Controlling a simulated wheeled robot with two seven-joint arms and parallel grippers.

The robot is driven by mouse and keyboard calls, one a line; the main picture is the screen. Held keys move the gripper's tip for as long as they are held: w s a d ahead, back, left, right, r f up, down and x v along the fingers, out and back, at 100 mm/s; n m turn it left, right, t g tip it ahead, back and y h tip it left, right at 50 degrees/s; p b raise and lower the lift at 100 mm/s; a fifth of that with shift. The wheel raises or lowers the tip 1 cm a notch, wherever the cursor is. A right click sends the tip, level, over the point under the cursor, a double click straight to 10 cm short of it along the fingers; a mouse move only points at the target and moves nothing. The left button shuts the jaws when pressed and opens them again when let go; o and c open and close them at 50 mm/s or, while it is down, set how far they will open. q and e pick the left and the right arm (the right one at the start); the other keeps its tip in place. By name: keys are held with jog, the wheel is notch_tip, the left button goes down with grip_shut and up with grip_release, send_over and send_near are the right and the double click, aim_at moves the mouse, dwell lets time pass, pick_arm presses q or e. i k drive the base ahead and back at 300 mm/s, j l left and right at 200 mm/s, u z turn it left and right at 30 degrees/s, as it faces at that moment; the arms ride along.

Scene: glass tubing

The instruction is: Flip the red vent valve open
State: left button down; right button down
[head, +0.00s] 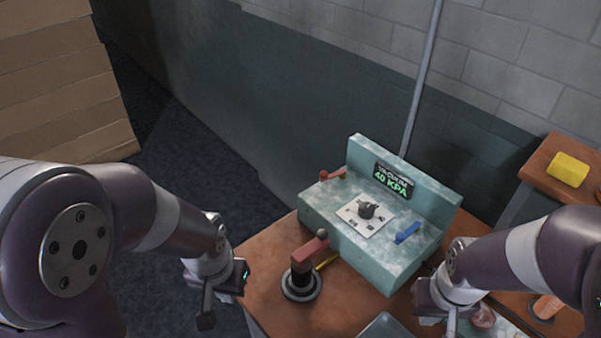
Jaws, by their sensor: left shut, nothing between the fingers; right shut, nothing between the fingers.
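A pale green vacuum console (375,255) stands on the brown table, with a lit display (393,181) reading 40 KPA. A small red lever (335,174) sits at the console's left end. A black dial (368,211) on a white plate is in the middle, and a blue lever (407,232) is at the right. My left gripper (206,320) is shut and empty, pointing down left of the table edge, apart from the console. My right gripper (450,326) is shut and empty, in front of the console's right end; its tips are near the bottom edge.
A grey item (385,327) lies in front. A yellow block (567,170) sits on a side table. Cardboard-coloured stacks (60,85) stand far left.

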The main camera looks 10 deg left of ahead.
aim_at(324, 175)
jog(key=j+z, duration=0.1)
jog(key=j, duration=0.35)
jog(key=k+j+z, duration=0.1)
jog(key=j, duration=0.4)
jog(key=k+j, duration=0.1)
jog(key=j, duration=0.35)
jog(key=k+j+z, duration=0.15)
jog(key=j, duration=0.3)
jog(key=i+j+z, duration=0.15)
jog(key=i+j, duration=0.15)
jog(key=i+j+z, duration=0.1)
jog(key=i+j, duration=0.2)
jog(key=j, duration=0.15)
jog(key=i+j+z, duration=0.15)
jog(key=j, duration=0.25)
jog(key=i+j+z, duration=0.15)
jog(key=i+j, duration=0.4)
jog(key=i+z, duration=0.05)
